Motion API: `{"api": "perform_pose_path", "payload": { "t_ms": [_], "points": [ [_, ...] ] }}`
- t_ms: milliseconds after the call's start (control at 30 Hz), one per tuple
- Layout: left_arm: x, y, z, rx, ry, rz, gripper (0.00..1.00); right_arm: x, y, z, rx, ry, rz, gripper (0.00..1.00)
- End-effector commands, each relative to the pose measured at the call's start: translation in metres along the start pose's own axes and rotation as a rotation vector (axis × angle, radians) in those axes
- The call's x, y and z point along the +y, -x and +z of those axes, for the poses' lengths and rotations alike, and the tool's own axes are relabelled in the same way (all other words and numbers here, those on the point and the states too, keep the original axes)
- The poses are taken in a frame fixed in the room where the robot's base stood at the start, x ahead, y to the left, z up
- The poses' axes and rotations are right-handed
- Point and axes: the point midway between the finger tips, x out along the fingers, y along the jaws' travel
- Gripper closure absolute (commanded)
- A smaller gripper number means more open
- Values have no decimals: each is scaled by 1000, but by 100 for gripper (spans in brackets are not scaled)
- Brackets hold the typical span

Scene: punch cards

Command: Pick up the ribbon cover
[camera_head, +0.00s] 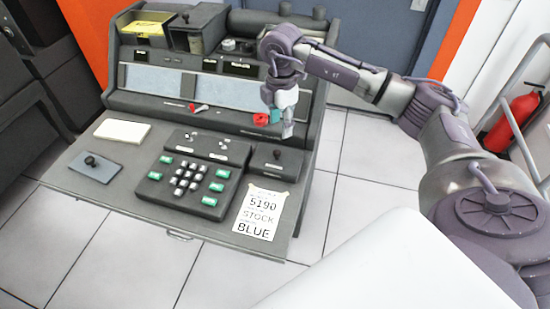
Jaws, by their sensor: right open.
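A flat grey plate with a black knob (95,167) lies on the left of the machine's desk; it may be the ribbon cover, but I cannot tell for sure. My right gripper (278,116) is open above the right part of the machine, well to the right of that plate. A red piece (261,120) and a teal piece show close to its fingers; I cannot tell whether they touch them. My left gripper is not in view.
The keypad (187,178) with green keys sits mid-desk, beside a box with a black knob (277,154). A paper note reading 5190 STOCK BLUE (262,212) lies at the right. A white card stack (122,130) lies at the left. A red extinguisher (513,121) stands far right.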

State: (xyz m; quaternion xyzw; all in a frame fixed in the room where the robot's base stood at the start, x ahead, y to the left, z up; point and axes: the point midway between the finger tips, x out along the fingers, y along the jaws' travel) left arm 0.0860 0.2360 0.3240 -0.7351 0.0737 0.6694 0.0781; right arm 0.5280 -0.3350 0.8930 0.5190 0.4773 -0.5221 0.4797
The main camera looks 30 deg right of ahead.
Motion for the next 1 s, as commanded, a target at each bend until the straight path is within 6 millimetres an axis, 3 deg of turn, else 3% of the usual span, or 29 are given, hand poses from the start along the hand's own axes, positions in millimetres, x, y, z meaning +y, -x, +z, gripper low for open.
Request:
{"api": "perform_pose_path", "payload": {
  "t_ms": [233,467,800,1000],
  "points": [
    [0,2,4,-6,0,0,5,0,-47,-2,3,3,-2,46],
    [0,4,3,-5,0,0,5,0,-63,-4,5,5,-1,46],
    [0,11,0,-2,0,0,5,-2,-108,-12,4,4,-1,46],
    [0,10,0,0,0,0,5,-1,-111,-12,5,5,2,46]
  ]
}}
